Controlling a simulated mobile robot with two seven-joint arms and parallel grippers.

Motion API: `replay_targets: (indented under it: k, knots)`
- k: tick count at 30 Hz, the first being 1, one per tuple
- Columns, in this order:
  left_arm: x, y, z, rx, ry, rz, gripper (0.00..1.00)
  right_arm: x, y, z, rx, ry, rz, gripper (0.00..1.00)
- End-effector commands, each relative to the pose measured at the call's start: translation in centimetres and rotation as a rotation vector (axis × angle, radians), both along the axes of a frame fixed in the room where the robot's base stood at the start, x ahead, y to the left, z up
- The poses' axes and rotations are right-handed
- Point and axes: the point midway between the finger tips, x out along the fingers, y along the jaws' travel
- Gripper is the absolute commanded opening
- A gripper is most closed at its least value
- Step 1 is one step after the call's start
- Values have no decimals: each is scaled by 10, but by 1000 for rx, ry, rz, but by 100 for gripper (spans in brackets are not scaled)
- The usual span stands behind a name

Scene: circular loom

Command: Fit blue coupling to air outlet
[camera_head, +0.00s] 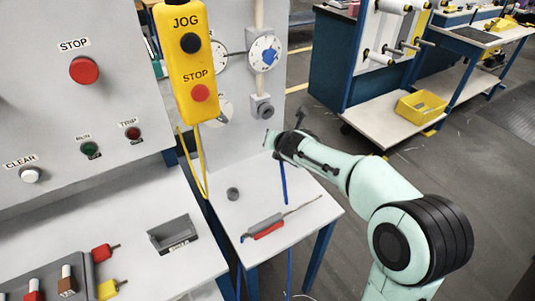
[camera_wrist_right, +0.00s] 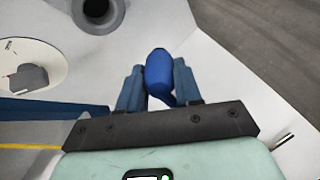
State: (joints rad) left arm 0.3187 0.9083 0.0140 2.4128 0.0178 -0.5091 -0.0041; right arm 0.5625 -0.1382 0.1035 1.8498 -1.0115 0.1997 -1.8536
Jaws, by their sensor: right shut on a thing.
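The blue coupling (camera_wrist_right: 158,72) sits between the two fingers of my right gripper (camera_wrist_right: 158,78) in the right wrist view. The gripper is shut on it, and its tip extends a little past the fingers. In the head view my right gripper (camera_head: 272,139) is by the grey panel, and the arm hides the coupling. A blue hose (camera_head: 283,184) hangs below the gripper. The air outlet appears to be the dark round socket (camera_head: 264,109) low on the panel, just above the gripper; it also shows at the top of the right wrist view (camera_wrist_right: 98,12). Coupling and socket are apart. My left gripper is not in view.
A yellow JOG/STOP pendant (camera_head: 185,65) hangs left of the panel with a yellow cable. White dials (camera_head: 264,53) are above the socket. A small table (camera_head: 310,213) below holds a red-handled tool (camera_head: 268,227) and a grey cylinder (camera_head: 232,194).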

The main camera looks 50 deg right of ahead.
Motion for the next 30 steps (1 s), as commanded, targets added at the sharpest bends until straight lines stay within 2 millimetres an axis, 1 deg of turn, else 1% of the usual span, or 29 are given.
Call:
replay_targets:
  k: [1, 8, 20, 26, 30]
  knots:
    - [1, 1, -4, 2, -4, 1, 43, -3, -2, 2, -13, -17, 3, 0]
    - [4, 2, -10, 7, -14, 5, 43, -7, -4, 8, -43, -64, 25, 0]
    - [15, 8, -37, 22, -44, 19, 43, -23, -4, 24, -128, -215, 99, 0]
    - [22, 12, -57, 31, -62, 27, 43, -36, -3, 32, -175, -309, 144, 0]
    - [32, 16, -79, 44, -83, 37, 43, -53, 1, 37, -216, -402, 191, 0]
